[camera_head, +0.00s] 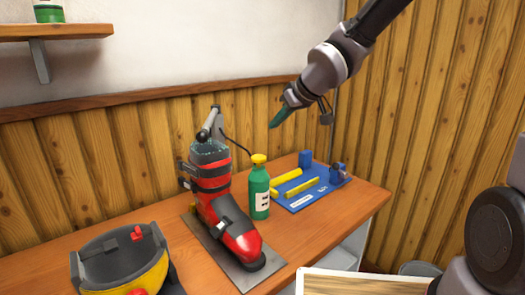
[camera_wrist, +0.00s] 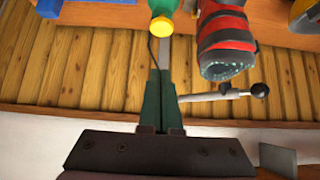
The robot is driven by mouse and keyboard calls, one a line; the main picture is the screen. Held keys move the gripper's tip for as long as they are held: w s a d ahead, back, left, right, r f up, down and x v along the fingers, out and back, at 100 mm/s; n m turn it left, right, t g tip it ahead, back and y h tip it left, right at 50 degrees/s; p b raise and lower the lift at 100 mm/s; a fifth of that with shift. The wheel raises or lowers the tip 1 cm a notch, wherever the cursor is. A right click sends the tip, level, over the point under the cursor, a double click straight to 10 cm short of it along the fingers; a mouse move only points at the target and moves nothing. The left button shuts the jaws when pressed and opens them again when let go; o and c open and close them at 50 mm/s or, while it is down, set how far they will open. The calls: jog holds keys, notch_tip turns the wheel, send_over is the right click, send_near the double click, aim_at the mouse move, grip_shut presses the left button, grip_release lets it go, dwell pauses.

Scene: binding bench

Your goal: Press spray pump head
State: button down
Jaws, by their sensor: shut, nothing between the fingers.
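A green bottle (camera_head: 259,192) with a white label and a yellow pump head (camera_head: 259,159) stands upright on the wooden bench, just right of a red ski boot. My gripper (camera_head: 271,126) is shut and empty, above the bottle and slightly to its right, apart from it. In the wrist view the closed green fingers (camera_wrist: 161,72) point toward the yellow pump head (camera_wrist: 161,27), with a gap between them. Only part of the bottle (camera_wrist: 165,5) shows at the top edge of that view.
The red boot (camera_head: 212,195) stands on a grey plate (camera_head: 215,252), with a grey lever (camera_head: 211,125) behind it. A blue tray (camera_head: 325,188) with yellow bars lies right of the bottle. A yellow and grey container (camera_head: 125,262) sits front left. Wood panelling (camera_head: 100,160) is behind.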

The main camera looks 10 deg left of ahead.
jog(key=shift+x, duration=2.1)
send_over(261, 158)
jog(key=f, duration=0.4)
jog(key=shift+s+d+f, duration=0.1)
jog(key=shift+s+d, duration=0.05)
jog(key=shift+s, duration=0.1)
notch_tip(261, 158, down, 2)
jog(key=shift+d+f, duration=0.1)
jog(key=shift+f, duration=0.6)
notch_tip(261, 158, down, 2)
